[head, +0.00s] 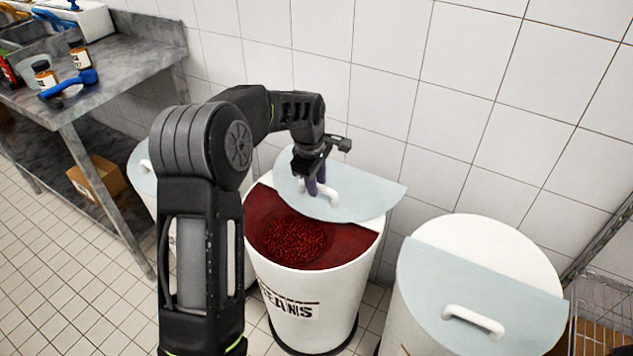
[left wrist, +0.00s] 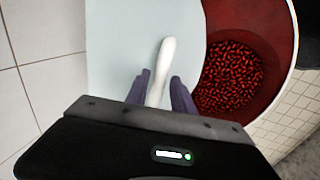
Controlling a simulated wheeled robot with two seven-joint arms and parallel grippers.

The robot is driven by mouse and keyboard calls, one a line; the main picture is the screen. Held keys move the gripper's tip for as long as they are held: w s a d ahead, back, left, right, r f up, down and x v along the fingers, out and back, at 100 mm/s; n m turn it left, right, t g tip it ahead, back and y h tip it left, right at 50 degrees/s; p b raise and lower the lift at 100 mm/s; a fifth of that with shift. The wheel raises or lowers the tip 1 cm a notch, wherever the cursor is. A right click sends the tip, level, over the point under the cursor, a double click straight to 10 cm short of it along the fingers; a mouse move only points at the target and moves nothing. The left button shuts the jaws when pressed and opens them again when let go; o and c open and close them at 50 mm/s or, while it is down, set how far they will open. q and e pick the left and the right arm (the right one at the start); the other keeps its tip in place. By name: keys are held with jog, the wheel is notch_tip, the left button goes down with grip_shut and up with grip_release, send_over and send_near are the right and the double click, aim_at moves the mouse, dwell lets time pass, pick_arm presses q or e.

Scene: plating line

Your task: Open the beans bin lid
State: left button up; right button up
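The beans bin (head: 315,292) is a white drum with "BEANS" lettering, partly cut off by my arm. Its front half is uncovered, showing red beans (head: 292,240) inside. Its pale blue lid (head: 365,195) lies at the rear of the bin top, towards the wall; the lid also shows in the left wrist view (left wrist: 115,45). The white lid handle (head: 328,193) also shows in the wrist view (left wrist: 166,58). My left gripper (head: 318,186) is at the handle, with purple fingers on either side of it and apart (left wrist: 160,88). My right gripper is not in view.
Another white bin (head: 405,318) with its blue lid (head: 490,305) closed stands at the right. A further bin (head: 143,170) is partly hidden behind my arm. A grey table (head: 130,65) with jars stands at the left. A tiled wall is close behind the bins.

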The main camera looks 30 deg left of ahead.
pick_arm(q)
jog(key=shift+o, duration=0.9)
jog(key=shift+r, duration=0.1)
notch_tip(320, 180, up, 7)
jog(key=s, duration=0.1)
jog(key=shift+s+r, duration=0.2)
jog(key=shift+s, duration=0.1)
